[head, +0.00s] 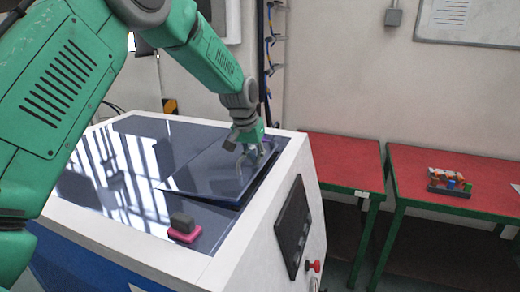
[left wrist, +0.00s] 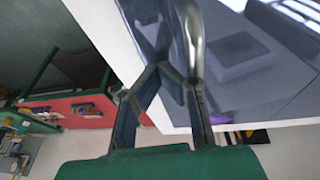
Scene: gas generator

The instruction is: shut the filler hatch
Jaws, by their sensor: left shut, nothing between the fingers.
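The filler hatch (head: 205,172) is a dark glossy panel in the top of the generator (head: 140,232). Its near right edge stands a little above the surrounding top, with a dark gap under it, so it looks slightly raised. A curved metal handle (head: 239,168) is on the hatch; it shows close up in the left wrist view (left wrist: 194,42). My left gripper (head: 245,146) is over the hatch's right part, beside the handle. Its fingers (left wrist: 166,76) are shut with nothing between them. Whether they touch the handle or hatch is unclear. My right gripper is out of view.
A pink base with a dark block (head: 184,229) sits on the generator's near edge. A dark panel (head: 294,228) and a red knob (head: 313,266) are on its side. Red-topped tables (head: 425,165) stand to the right, one with a tray of small items (head: 449,187).

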